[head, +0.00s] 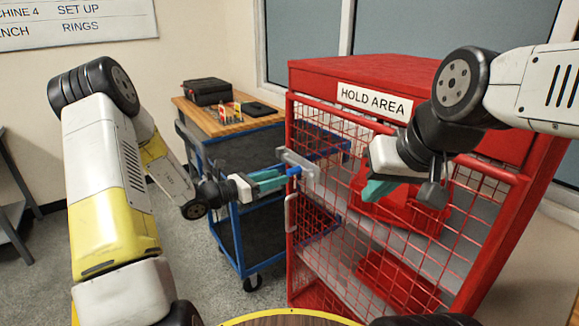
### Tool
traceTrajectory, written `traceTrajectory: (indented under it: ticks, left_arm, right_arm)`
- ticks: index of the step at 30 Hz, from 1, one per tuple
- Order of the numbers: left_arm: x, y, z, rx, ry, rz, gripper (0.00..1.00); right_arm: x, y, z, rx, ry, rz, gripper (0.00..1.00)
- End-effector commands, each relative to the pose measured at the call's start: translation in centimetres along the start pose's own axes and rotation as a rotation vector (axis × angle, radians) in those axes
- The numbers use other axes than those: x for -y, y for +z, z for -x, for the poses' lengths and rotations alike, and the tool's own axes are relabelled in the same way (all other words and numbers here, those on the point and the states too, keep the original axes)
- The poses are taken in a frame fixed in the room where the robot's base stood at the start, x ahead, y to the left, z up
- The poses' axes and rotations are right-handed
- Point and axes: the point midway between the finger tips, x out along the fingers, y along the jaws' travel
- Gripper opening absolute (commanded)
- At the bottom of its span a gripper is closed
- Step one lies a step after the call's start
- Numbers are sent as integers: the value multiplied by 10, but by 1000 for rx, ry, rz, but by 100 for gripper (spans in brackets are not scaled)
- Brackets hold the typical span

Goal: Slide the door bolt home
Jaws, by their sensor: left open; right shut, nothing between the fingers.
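The red mesh cage (480,153) carries a HOLD AREA sign (374,101). Its mesh door (345,240) looks shut, or nearly so. The door bolt (300,163) is a grey piece at the door's left edge, with a blue knob (293,171) on it. My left gripper (280,179) is open, its teal fingers pointing right, with the tips at or just short of the knob. I cannot tell whether they touch it. My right gripper (372,194) is shut and empty in front of the mesh, right of the bolt. How far the bolt is slid cannot be told.
A pale door handle (291,212) sits below the bolt. A blue cart (238,215) with a wooden top stands left of the cage, holding a black case (207,91) and small items. Red bins (400,205) are inside the cage.

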Motion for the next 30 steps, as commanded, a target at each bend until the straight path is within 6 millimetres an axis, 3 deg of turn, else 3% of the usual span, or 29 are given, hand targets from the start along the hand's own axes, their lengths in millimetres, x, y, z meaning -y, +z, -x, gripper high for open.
traceTrajectory:
  ticks: [3,7,15,21,30]
  left_arm:
    - [-16,-10,1,31,50,64,45]
    - [-20,-11,-8,38,61,75,45]
    - [-21,-10,-52,36,58,72,45]
    - [-23,-9,-72,35,58,72,45]
    - [-23,-9,-76,34,60,72,45]
  right_arm:
    - [0,0,0,0,0,0,0]
    - [0,0,0,0,0,0,0]
    - [0,0,0,0,0,0,0]
    - [0,0,0,0,0,0,0]
    - [0,0,0,0,0,0,0]
